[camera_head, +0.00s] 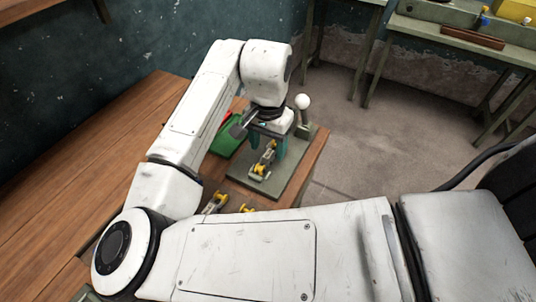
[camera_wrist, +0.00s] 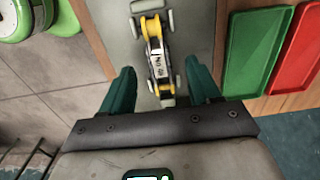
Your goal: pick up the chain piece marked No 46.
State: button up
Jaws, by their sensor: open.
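A chain piece (camera_head: 264,160) with yellow rollers, grey pins and a pale marked link lies on a grey-green plate (camera_head: 292,172). In the wrist view the chain piece (camera_wrist: 155,55) runs lengthwise between my fingers, its marking too small to read surely. My gripper (camera_wrist: 160,68) is open, with one teal finger on each side of the chain piece and gaps on both sides. In the head view my gripper (camera_head: 267,150) points down over the plate at the piece. The height of the fingertips above the plate is hard to tell.
More yellow-and-grey chain pieces (camera_head: 215,203) lie on the wooden table in front, partly behind my arm. A green tray (camera_wrist: 256,50) and a red tray (camera_wrist: 300,55) lie beside the plate. A white ball knob (camera_head: 302,102) stands at the plate's far end.

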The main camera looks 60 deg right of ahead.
jog(key=shift+f, duration=1.05)
grip_shut()
